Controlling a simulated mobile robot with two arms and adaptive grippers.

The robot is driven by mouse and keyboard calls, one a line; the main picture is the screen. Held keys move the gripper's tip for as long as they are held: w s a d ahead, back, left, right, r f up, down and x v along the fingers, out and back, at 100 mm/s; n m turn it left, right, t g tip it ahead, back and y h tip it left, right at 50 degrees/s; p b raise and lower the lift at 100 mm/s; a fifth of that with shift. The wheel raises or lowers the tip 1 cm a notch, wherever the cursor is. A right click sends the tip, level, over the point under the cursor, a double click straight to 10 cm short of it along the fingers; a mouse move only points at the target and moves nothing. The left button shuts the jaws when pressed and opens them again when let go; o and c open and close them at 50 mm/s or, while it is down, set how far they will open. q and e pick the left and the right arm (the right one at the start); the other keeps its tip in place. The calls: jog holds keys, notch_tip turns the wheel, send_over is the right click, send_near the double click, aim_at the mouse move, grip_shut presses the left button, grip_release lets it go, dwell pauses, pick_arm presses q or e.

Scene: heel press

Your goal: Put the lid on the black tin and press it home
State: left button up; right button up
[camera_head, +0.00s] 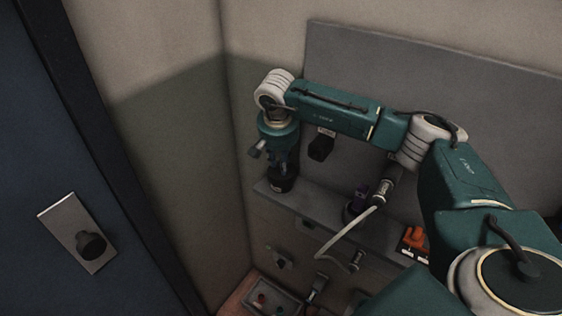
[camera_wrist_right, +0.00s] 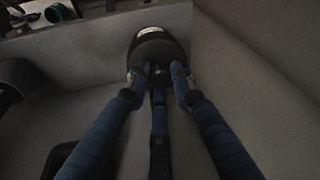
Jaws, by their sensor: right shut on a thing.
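My right gripper (camera_head: 281,166) reaches down at the left end of the wall shelf. In the wrist view its blue fingers (camera_wrist_right: 158,82) are closed around the knob of a dark round lid (camera_wrist_right: 155,50). In the head view a black round body, which looks like the black tin (camera_head: 281,184), shows right under the fingers at the shelf's left end. The fingers hide its top. I cannot tell whether the lid touches the tin or sits level on it. My left gripper is not in view.
The narrow grey shelf (camera_head: 324,211) runs right from the corner. A purple item (camera_head: 360,194) and an orange item (camera_head: 414,238) stand along it, with a pale hose (camera_head: 345,233) hanging in front. A tray (camera_head: 272,298) lies below. A blue door with a knob (camera_head: 91,245) is at left.

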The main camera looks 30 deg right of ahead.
jog(key=shift+s+f+b, duration=0.1)
jog(key=shift+f+b, duration=0.35)
jog(key=shift+f, duration=0.15)
dwell(0.9)
jog(key=o, duration=1.4)
jog(key=shift+r, duration=0.15)
jog(key=shift+r+p, duration=2.2)
jog(key=shift+r, duration=1.25)
